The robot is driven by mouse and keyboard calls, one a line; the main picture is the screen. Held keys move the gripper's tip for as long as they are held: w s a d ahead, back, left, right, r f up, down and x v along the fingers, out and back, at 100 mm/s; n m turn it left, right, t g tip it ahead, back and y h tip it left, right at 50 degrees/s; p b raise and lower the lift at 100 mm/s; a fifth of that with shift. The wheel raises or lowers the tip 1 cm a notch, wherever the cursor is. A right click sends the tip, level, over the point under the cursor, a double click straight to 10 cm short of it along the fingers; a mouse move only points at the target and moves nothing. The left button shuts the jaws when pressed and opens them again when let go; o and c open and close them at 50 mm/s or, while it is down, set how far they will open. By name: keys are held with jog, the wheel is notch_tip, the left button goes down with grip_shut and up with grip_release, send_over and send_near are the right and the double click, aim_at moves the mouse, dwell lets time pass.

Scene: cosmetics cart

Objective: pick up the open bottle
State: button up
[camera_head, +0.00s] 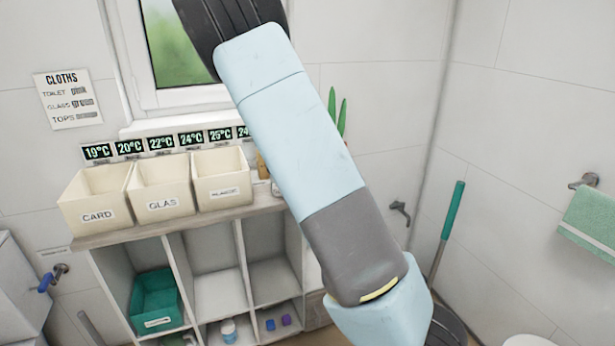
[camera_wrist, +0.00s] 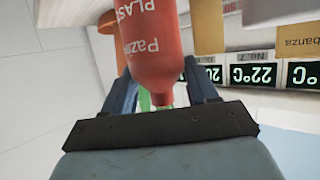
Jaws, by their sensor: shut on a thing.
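In the wrist view a red bottle (camera_wrist: 160,45) with pale lettering shows between the two blue fingers of my gripper (camera_wrist: 158,72). Its narrow neck points toward the gripper's dark palm bar. The fingers are closed on the bottle at its neck and shoulder. I cannot tell whether the neck has a cap. In the head view my arm crosses the middle of the picture, and the gripper and the red bottle are not visible there.
Cream boxes labelled CARD (camera_head: 97,216) and GLAS (camera_head: 162,204), and a third box (camera_head: 224,191), stand on the shelf unit (camera_head: 150,232). An amber bottle (camera_head: 262,165) is beside them, partly behind my arm. A teal bin (camera_head: 157,298) sits in a lower compartment.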

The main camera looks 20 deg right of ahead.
jog(key=c, duration=0.3)
jog(key=shift+c, duration=0.2)
jog(key=shift+r, duration=0.55)
jog(key=r, duration=0.2)
jog(key=shift+s+a+r, duration=0.1)
jog(key=shift+s+r, duration=0.1)
jog(key=shift+r, duration=0.1)
jog(key=s+a+r, duration=0.1)
jog(key=s+r, duration=0.8)
jog(key=s, duration=0.4)
jog(key=shift+s+a, duration=0.15)
jog(key=shift+a, duration=0.1)
